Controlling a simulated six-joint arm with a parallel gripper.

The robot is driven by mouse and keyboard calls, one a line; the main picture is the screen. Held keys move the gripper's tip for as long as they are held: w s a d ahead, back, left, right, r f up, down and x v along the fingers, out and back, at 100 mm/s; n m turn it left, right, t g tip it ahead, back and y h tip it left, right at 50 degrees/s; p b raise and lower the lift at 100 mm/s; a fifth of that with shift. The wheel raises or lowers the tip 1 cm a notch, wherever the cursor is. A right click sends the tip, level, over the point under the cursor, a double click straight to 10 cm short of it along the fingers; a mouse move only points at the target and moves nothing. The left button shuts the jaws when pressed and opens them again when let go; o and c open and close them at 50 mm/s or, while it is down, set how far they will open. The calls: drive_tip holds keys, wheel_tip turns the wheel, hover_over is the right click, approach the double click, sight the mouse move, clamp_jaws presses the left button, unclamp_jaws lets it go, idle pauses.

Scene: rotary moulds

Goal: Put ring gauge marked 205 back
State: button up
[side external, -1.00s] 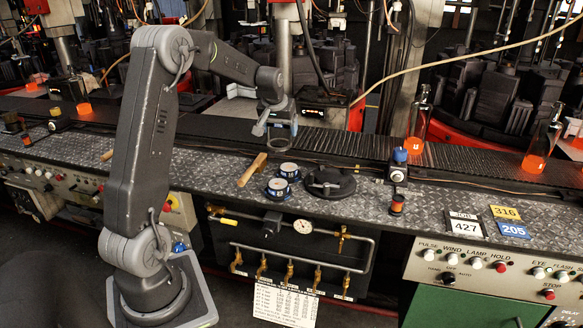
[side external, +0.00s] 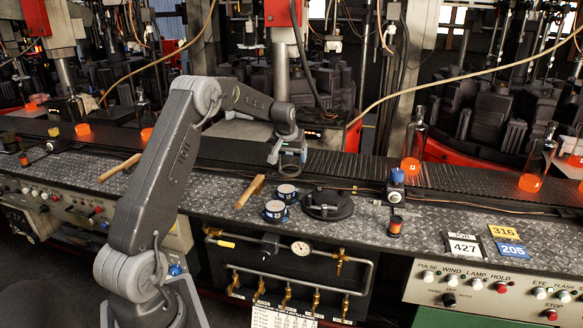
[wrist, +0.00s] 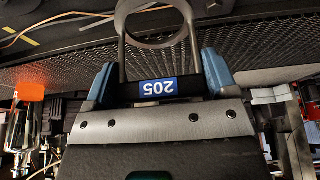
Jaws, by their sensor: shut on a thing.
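My gripper (side external: 287,152) is shut on the ring gauge (wrist: 158,88), with a blue fingertip on each side of its dark grip bar in the wrist view. The bar carries a blue label with white 205, upside down in that view. The grey metal ring sticks out beyond the fingertips and is partly cut off by the frame's top edge. In the side view the gauge hangs in the air over the back of the bench, near the conveyor. A blue plate marked 205 (side external: 512,249) lies at the bench's right, below a yellow plate marked 316 (side external: 504,231).
Two small round white-and-blue pieces (side external: 275,211), a black round piece (side external: 327,204) and a wooden-handled tool (side external: 250,191) lie on the patterned bench. A blue-capped device (side external: 396,185) stands farther right. A bottle (side external: 414,142) stands on the conveyor behind. A white 427 plate (side external: 465,246) lies right.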

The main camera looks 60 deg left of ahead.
drive_tip(key=shift+w+f, duration=0.15)
drive_tip(key=shift+f, duration=1.9)
drive_tip(key=shift+f, duration=0.15)
drive_tip(key=o, duration=0.8)
